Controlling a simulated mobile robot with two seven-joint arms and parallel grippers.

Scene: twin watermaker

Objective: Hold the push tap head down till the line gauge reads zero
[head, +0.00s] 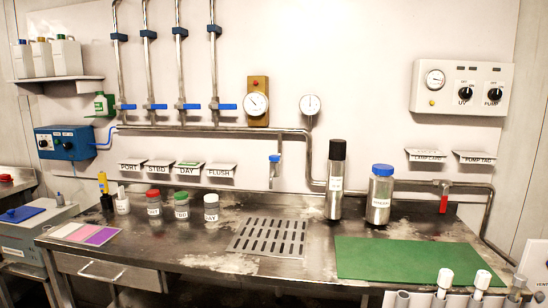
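A small tap with a blue head (275,158) hangs from the wall pipe above the slotted drain grille; I take it to be the push tap. Its spout points down and nothing touches it. A round white gauge (311,105) sits on the pipe to its upper right. A second round gauge (256,104) is on a brown wooden block to the left of that one. I cannot tell which is the line gauge, and the readings are too small to read. Neither of my grippers is in view.
A red-handled valve (444,203) is at right. The bench around the grille is mostly clear.

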